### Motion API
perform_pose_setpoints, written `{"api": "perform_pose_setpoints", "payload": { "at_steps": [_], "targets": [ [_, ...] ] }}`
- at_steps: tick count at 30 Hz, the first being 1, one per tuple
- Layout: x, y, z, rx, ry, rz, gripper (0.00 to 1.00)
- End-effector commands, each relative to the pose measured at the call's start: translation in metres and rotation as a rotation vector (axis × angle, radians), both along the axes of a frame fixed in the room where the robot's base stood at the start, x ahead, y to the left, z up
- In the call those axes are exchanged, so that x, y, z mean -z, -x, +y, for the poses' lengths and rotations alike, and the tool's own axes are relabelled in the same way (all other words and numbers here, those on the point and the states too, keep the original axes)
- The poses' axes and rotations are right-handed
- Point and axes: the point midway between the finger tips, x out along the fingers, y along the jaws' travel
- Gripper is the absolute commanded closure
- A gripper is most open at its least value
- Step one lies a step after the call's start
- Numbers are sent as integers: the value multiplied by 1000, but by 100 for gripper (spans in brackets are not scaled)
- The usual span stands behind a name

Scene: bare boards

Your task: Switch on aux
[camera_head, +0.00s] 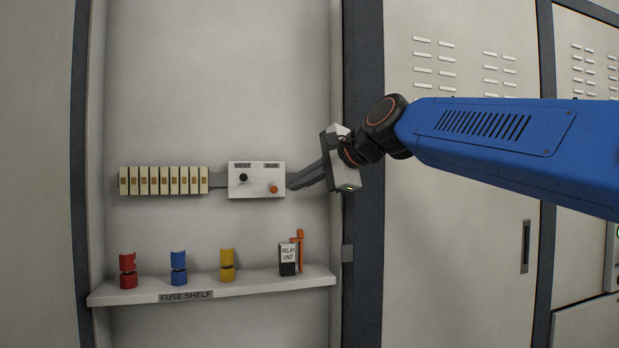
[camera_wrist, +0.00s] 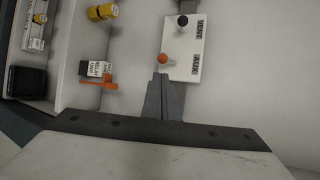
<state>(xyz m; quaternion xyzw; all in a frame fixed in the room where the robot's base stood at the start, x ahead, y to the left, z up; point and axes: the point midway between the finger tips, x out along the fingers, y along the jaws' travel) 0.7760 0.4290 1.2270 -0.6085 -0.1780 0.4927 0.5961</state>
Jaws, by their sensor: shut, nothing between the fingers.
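A pale switch box (camera_head: 258,190) is on the back wall of the cabinet bay, with labels VENT and AUX. Under AUX is an orange knob (camera_head: 273,188); under VENT is a black knob (camera_head: 243,178). The box also shows in the wrist view (camera_wrist: 185,62), with the orange knob (camera_wrist: 163,58) and the black knob (camera_wrist: 183,20). My gripper (camera_head: 291,184) is shut and empty, its fingertips just right of the box. In the wrist view the fingertips (camera_wrist: 161,76) point at the orange knob, close to it; I cannot tell whether they touch.
A row of cream breakers (camera_head: 163,181) is left of the box. Below, the fuse shelf (camera_head: 215,287) holds a red (camera_head: 128,270), a blue (camera_head: 179,267) and a yellow fuse (camera_head: 227,264), a relay unit (camera_head: 288,258) and an orange lever-like piece (camera_head: 300,250). The wall above is clear.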

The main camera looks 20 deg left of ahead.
Motion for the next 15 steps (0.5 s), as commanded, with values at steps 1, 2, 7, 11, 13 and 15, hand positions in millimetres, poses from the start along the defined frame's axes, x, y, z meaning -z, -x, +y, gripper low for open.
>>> {"api": "perform_pose_setpoints", "payload": {
  "at_steps": [1,2,7,11,13,15],
  "targets": [
    [4,-4,7,-1,2,2,100],
    [6,-6,11,-1,1,1,100],
    [14,-16,29,-1,3,-1,100],
    [18,-20,36,-1,2,-1,100],
    [19,-22,38,1,1,-1,100],
    [19,-22,39,1,1,-1,100]
  ]
}}
